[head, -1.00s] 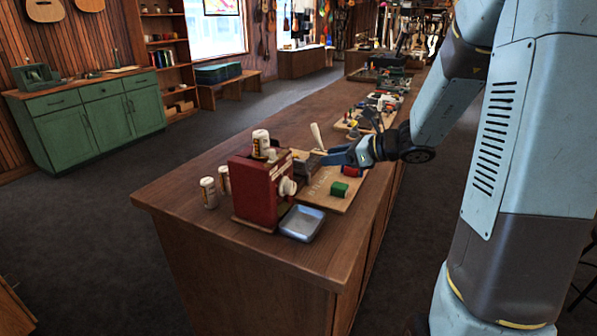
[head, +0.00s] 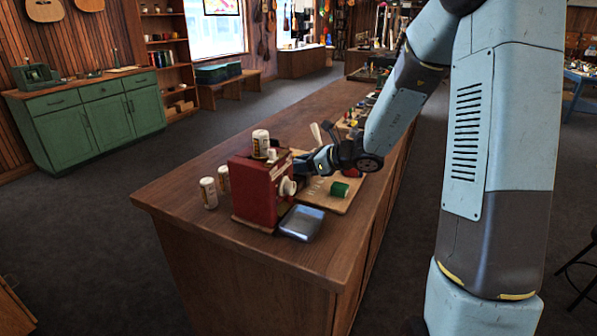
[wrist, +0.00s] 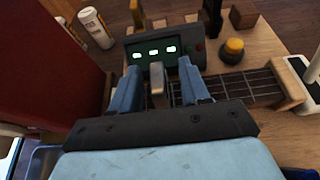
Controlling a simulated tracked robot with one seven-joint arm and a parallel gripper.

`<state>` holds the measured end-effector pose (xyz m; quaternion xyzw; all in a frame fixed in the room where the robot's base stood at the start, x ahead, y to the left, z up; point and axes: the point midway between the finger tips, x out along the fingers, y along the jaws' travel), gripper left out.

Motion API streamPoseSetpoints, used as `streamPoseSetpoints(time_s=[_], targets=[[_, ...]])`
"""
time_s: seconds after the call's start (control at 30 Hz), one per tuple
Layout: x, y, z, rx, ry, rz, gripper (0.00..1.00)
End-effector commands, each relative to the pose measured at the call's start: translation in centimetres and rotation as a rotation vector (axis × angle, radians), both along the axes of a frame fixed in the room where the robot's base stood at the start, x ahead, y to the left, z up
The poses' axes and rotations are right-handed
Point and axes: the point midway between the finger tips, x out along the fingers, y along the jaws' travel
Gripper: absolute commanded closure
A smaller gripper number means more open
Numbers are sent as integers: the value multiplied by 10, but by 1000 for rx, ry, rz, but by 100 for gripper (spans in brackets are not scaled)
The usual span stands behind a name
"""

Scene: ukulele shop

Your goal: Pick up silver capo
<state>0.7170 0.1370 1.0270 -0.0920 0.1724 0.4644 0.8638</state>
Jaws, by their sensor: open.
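A grey upright piece (wrist: 157,88), which looks like the silver capo, stands between my fingers in the wrist view, by the left end of a short fretted neck (wrist: 252,86). My gripper (wrist: 158,68) is open, one blue finger on each side of the grey piece. I cannot tell whether either finger touches it. In the head view my gripper (head: 303,164) is low over the wooden board, just right of the red box (head: 254,195). The capo cannot be made out in the head view.
A dark green device with lit windows (wrist: 158,50) stands just beyond my fingertips. White bottles (head: 208,192) and a metal tray (head: 302,223) surround the red box. A green cylinder (head: 339,189) sits on the board (head: 330,202).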

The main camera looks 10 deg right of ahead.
Motion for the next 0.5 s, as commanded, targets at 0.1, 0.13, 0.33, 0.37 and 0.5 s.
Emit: streamPoseSetpoints(time_s=[0.1,0.13,0.33,0.37,0.5], targets=[[7,11,-5,1,0,2,54],[8,13,-6,0,0,1,54],[10,16,-8,-1,0,0,54],[10,16,-8,-1,0,0,54],[10,15,-8,-1,-1,0,60]])
